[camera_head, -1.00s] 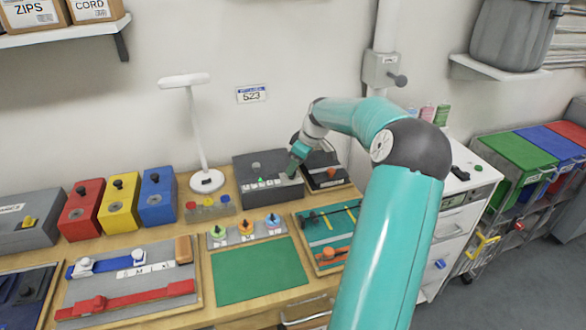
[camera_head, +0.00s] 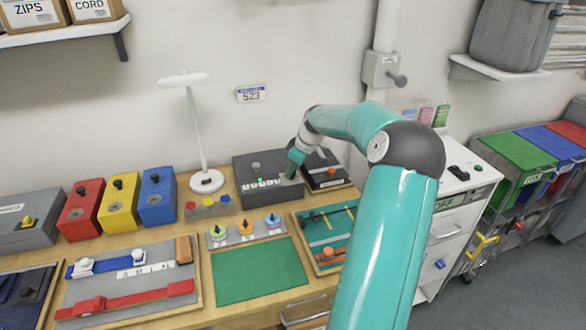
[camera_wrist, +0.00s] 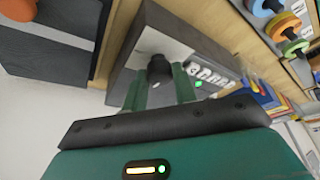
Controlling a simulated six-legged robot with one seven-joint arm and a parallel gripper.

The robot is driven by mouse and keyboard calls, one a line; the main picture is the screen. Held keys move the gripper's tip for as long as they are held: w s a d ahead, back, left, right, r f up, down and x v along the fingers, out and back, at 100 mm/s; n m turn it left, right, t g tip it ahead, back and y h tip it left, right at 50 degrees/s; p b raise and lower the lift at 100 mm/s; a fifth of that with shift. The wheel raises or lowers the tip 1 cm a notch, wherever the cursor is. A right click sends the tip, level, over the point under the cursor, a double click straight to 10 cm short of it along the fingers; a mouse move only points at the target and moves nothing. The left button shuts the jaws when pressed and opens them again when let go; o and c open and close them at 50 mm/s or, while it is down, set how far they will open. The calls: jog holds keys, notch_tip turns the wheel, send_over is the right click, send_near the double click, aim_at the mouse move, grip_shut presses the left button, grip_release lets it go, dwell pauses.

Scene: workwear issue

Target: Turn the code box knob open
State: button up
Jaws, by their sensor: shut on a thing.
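The code box (camera_head: 268,162) is a dark grey box on the wooden bench against the wall. A row of white marked tabs and a small green light show on its face. In the wrist view the box (camera_wrist: 148,35) also shows, with the tabs (camera_wrist: 212,76) and the lit green spot to the right. A black knob (camera_wrist: 159,68) stands on the box's light grey face. My gripper (camera_wrist: 160,86) is shut on this knob, one green finger on each side. In the head view my gripper (camera_head: 291,172) is at the box's right end, and the knob is hidden there.
A second dark box (camera_head: 325,172) stands close to the right of the code box.

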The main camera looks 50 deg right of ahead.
jog(key=shift+m, duration=0.3)
jog(key=m, duration=0.1)
jog(key=m+h, duration=0.1)
jog(key=m, duration=0.1)
jog(key=m+h, duration=0.1)
jog(key=shift+w+a, duration=0.1)
jog(key=shift+a, duration=0.15)
jog(key=m+h, duration=0.1)
jog(key=m, duration=0.3)
jog(key=shift+a+r, duration=0.1)
jog(key=m+h, duration=0.1)
jog(key=m, duration=0.1)
jog(key=m+g, duration=0.1)
jog(key=m, duration=0.1)
jog(key=shift+w+m+h, duration=0.15)
jog(key=shift+m+h, duration=0.15)
jog(key=shift+h, duration=0.1)
jog(key=m+g, duration=0.1)
jog(key=m, duration=0.3)
jog(key=shift+g+h, duration=0.4)
jog(key=o, duration=1)
jog(key=shift+c, duration=0.2)
